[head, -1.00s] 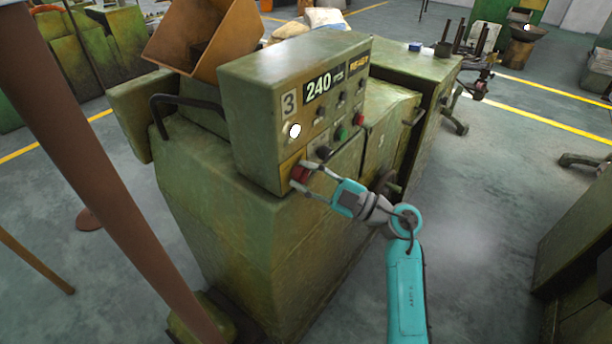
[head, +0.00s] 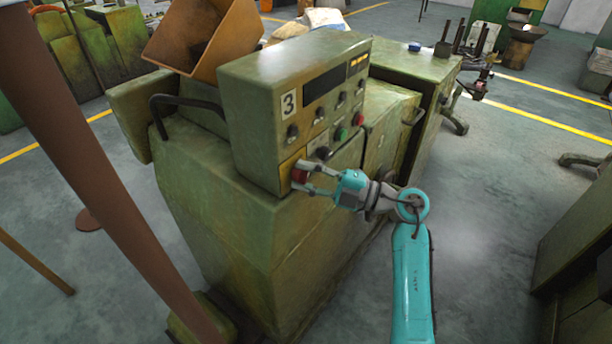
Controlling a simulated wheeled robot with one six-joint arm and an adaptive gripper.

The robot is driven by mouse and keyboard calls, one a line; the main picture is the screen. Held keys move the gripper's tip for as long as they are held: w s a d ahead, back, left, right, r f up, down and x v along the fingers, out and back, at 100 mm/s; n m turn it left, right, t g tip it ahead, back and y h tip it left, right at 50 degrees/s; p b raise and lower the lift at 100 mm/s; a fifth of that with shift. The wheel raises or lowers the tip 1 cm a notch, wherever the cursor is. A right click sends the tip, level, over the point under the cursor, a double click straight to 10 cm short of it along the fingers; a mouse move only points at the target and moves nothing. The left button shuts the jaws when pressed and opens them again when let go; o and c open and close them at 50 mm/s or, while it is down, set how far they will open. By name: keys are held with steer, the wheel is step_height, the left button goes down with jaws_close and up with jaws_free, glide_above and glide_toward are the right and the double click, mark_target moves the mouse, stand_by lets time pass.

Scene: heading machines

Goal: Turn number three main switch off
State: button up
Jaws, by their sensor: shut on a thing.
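The number three machine (head: 250,245) is a green cabinet with a control box marked 3 (head: 288,103). Its display (head: 324,84) is dark, and the lamp (head: 292,132) on the panel's left side is unlit. The red main switch (head: 299,175) sits on a yellow plate at the lower left of the panel. My gripper (head: 303,176) is at the switch, its two fingers shut around the red knob. The fingers partly cover the knob.
Several small knobs, a green button (head: 341,134) and a red button (head: 358,119) are on the panel above my gripper. A brown post (head: 110,170) stands at the left. Open floor (head: 490,220) lies to the right.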

steer(key=n+h, duration=0.1)
steer(key=n, duration=0.2)
steer(key=n+h, duration=0.1)
steer(key=n, duration=0.2)
steer(key=shift+r+g, duration=0.1)
steer(key=shift+g, duration=0.3)
steer(key=n+h, duration=0.1)
steer(key=n, duration=0.1)
steer(key=n+h, duration=0.1)
steer(key=n, duration=0.2)
steer(key=shift+t+h, duration=0.3)
steer(key=shift+h, duration=0.1)
steer(key=o, duration=1.2)
steer(key=shift+c, duration=0.2)
steer(key=v, duration=1.2)
steer(key=shift+s, duration=0.15)
